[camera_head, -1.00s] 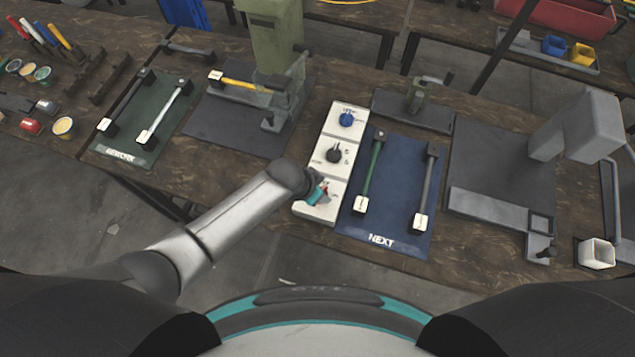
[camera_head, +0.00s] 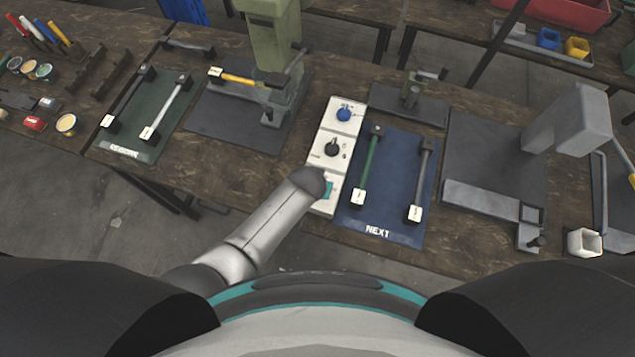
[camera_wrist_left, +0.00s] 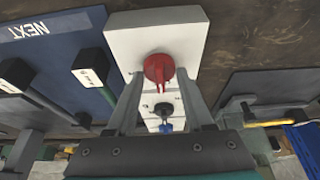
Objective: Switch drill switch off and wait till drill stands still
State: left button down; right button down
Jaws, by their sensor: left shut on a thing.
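Three white switch boxes stand in a row: one with a blue knob (camera_head: 344,114), one with a black knob (camera_head: 332,149), and the nearest with a red knob (camera_wrist_left: 158,69). Their labels are too small to read. My left gripper (camera_head: 325,190) is over the nearest box, and its wrist hides the red knob in the head view. In the left wrist view my left gripper (camera_wrist_left: 159,80) has its fingers on both sides of the red knob, shut on it. A green column machine (camera_head: 278,45) stands behind; I cannot tell whether anything on it turns. My right gripper is out of view.
A blue NEXT mat (camera_head: 392,220) with handles lies right of the boxes. A green mat (camera_head: 125,153) with handles lies to the left. A grey press (camera_head: 580,115) and a white cup (camera_head: 584,242) stand at the right.

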pick_arm(q)
jog(key=shift+c, duration=1.4)
grip_release()
jog(key=shift+r, duration=0.15)
jog(key=p+v, duration=0.2)
jog(key=v, duration=1.3)
